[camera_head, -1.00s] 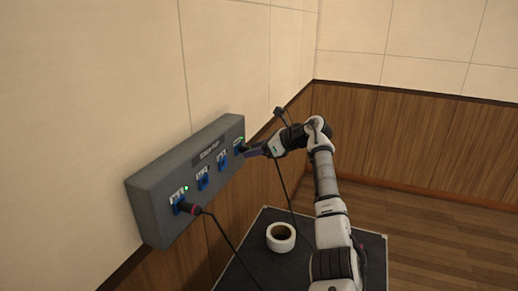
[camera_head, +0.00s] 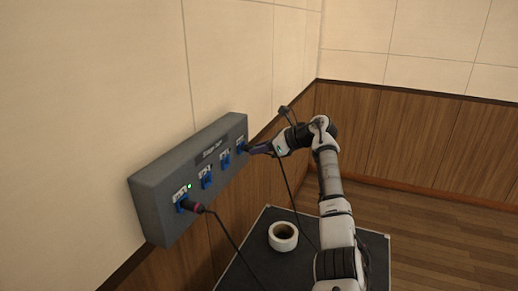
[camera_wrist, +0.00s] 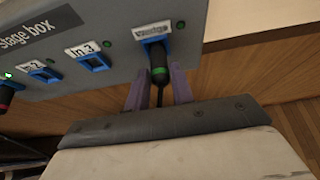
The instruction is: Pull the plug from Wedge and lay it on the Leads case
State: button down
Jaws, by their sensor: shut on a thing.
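The Wedge socket (camera_wrist: 151,47) is blue, under its white label at the end of the grey stage box. A black plug with a green band (camera_wrist: 159,73) is in line with the socket, at or just in front of its mouth; I cannot tell how far it is in. The small light beside Wedge looks dark. My gripper (camera_wrist: 159,80) is shut on the plug, a finger on each side. In the head view my gripper (camera_head: 255,150) is at the box's far end, hiding the plug. A black-topped case (camera_head: 257,238) stands below; no Leads label shows.
A white tape roll (camera_head: 283,236) sits on the case top. A red-banded plug (camera_head: 196,207) is in the box's near socket, its light green. Two middle sockets are empty. Dark cables hang past the case.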

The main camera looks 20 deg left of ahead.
jog(key=shift+d, duration=2.15)
jog(key=shift+s+f, duration=0.1)
